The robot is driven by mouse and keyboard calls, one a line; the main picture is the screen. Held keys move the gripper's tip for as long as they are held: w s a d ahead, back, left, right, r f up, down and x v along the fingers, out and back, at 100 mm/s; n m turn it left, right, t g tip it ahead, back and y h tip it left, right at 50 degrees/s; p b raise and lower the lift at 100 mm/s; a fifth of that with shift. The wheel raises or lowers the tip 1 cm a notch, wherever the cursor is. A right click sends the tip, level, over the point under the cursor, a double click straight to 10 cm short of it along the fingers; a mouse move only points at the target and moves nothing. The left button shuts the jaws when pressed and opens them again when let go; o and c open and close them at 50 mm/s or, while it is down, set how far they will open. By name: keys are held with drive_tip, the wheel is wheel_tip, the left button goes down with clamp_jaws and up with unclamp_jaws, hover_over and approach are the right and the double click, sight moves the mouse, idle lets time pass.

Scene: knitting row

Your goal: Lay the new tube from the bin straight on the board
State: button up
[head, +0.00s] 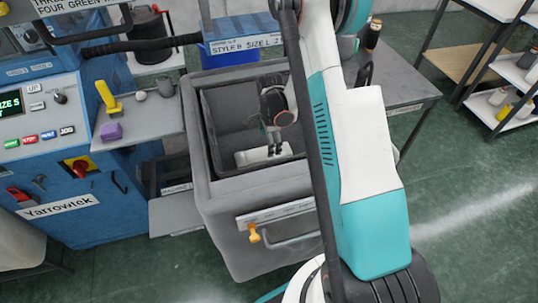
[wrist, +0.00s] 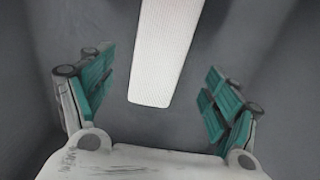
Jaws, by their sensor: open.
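The white tube (wrist: 168,40) lies in the grey bin (head: 222,195). In the wrist view it is a pale, ribbed flat strip that runs from the top edge to a rounded end near the middle. In the head view a white piece (head: 247,158) shows at the bin's floor, partly covered by my arm. My gripper (wrist: 160,78) is open inside the bin, its teal-padded fingers on either side of the tube's line and apart from it. I cannot pick out the board with certainty.
The bin's tall walls stand close around my gripper. A blue machine (head: 75,170) stands at the left, beside a grey shelf with a yellow tool (head: 108,97) and a purple block (head: 111,131). A blue box (head: 230,52) stands behind. A grey table (head: 405,90) is at the right.

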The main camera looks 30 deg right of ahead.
sight(253, 156)
wheel_tip(253, 156, down, 5)
drive_tip(key=shift+d+f+b, duration=0.1)
drive_tip(key=shift+b, duration=1)
drive_tip(key=c, duration=0.9)
